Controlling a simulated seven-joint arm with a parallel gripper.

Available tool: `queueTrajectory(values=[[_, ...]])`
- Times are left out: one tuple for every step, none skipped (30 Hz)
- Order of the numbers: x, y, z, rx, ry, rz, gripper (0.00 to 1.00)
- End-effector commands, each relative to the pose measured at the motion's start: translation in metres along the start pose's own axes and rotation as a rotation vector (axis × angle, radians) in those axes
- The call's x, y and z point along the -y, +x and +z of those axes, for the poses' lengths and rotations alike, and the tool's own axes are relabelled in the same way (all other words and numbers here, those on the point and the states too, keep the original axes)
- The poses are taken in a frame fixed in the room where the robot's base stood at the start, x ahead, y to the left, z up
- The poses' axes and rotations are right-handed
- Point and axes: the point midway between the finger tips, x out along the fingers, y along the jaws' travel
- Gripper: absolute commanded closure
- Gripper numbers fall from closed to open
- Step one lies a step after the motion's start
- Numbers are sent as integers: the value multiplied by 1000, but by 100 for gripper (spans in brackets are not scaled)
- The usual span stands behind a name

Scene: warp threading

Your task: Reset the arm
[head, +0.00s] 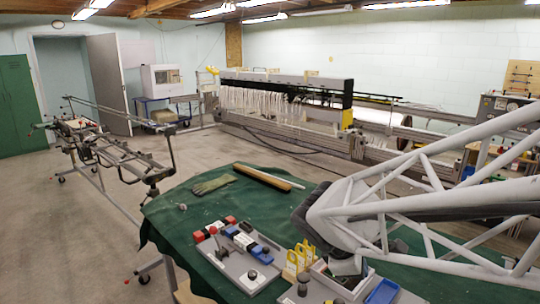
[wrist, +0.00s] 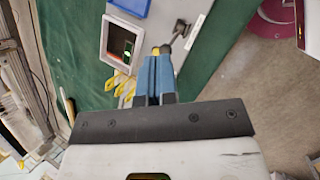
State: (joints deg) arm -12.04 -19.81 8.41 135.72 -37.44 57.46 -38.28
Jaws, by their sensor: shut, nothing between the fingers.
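My gripper (wrist: 157,56) shows in the wrist view with its two blue fingers together and nothing between them. It is above the green-covered table (head: 160,215), near a white-rimmed box (wrist: 104,40) and several yellow tags (wrist: 120,84). In the head view my arm reaches in from the right and its end is over the table's front right part. The fingers are mostly hidden there behind my arm's own frame. The yellow tags also show in the head view (head: 298,262), just left of the arm's end.
A grey tray (head: 232,271) with red, blue and black pieces lies left of the arm. A blue bin (head: 383,292) is at the front right. A glove (head: 213,184) and a wooden stick (head: 262,177) lie farther back. A large loom (head: 290,100) stands behind.

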Motion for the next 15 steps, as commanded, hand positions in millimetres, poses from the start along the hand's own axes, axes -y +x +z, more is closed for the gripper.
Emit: queueTrajectory(values=[[9,-2,9,-26,85,-19,100],[14,-4,13,-42,141,-33,100],[21,-5,18,-63,214,-51,100],[26,-6,22,-79,268,-66,100],[32,-7,25,-94,323,-82,100],[39,-9,29,-114,396,-102,100],[44,-11,32,-129,450,-117,100],[49,-12,35,-144,505,-133,100],[56,-14,38,-164,577,-154,100],[61,-16,40,-179,631,-170,100],[66,-18,43,-194,686,-186,100],[72,-20,46,-212,758,-209,100],[77,-22,48,-226,811,-226,100],[82,-23,49,-239,862,-244,100],[88,-25,52,-256,929,-267,100]])
